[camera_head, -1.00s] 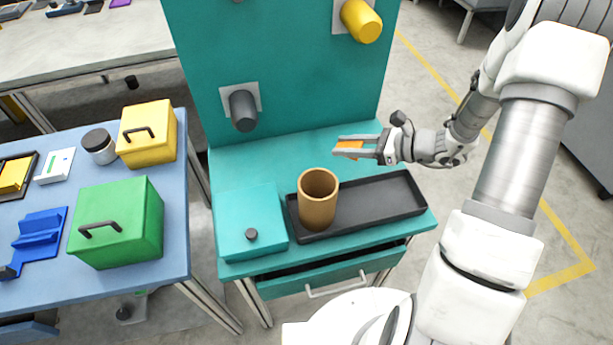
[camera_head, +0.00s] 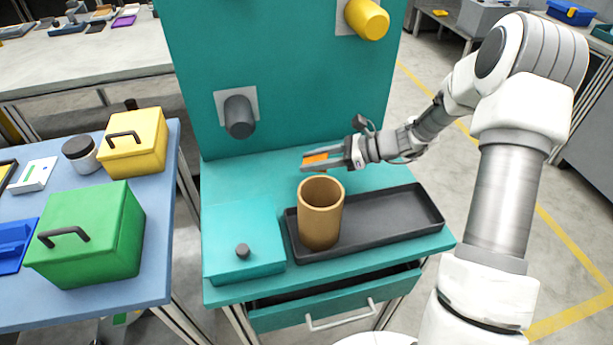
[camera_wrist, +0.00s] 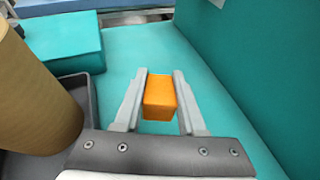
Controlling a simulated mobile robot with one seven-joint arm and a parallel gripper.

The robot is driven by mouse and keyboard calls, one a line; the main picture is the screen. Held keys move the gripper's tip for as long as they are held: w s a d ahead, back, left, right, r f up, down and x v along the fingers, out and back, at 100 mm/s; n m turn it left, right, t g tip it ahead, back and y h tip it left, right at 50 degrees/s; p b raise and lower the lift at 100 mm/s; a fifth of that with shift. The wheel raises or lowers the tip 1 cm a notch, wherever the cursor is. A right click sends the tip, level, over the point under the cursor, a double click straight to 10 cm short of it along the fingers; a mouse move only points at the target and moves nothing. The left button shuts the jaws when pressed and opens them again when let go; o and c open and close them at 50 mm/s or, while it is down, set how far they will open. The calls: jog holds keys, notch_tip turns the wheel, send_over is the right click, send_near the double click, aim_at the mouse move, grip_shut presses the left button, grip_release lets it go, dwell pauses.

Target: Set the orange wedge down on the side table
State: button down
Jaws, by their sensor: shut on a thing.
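The orange wedge (camera_head: 316,158) is a small orange block between the fingers of my gripper (camera_head: 308,160). In the wrist view the wedge (camera_wrist: 160,96) sits between both fingers (camera_wrist: 160,82), which are shut on it. My gripper holds it over the bare back part of a teal table (camera_head: 240,180), behind a tan cup. The gap between wedge and tabletop is hard to judge. A blue table (camera_head: 150,185) stands to the left; the frames do not tell which one is called the side table.
The tan cup (camera_head: 320,215) stands in a black tray (camera_head: 390,215) at the front. A teal box (camera_head: 243,240) sits left of it. A teal back panel with a grey peg (camera_head: 239,117) rises behind. The blue table holds green (camera_head: 92,235) and yellow (camera_head: 135,143) boxes.

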jog(key=shift+w+a+f, duration=0.8)
jog(key=shift+w+f, duration=0.05)
jog(key=shift+w, duration=0.05)
jog(key=shift+f+b, duration=0.85)
jog(key=shift+f, duration=1)
jog(key=shift+f, duration=0.15)
jog(key=c, duration=0.5)
grip_release()
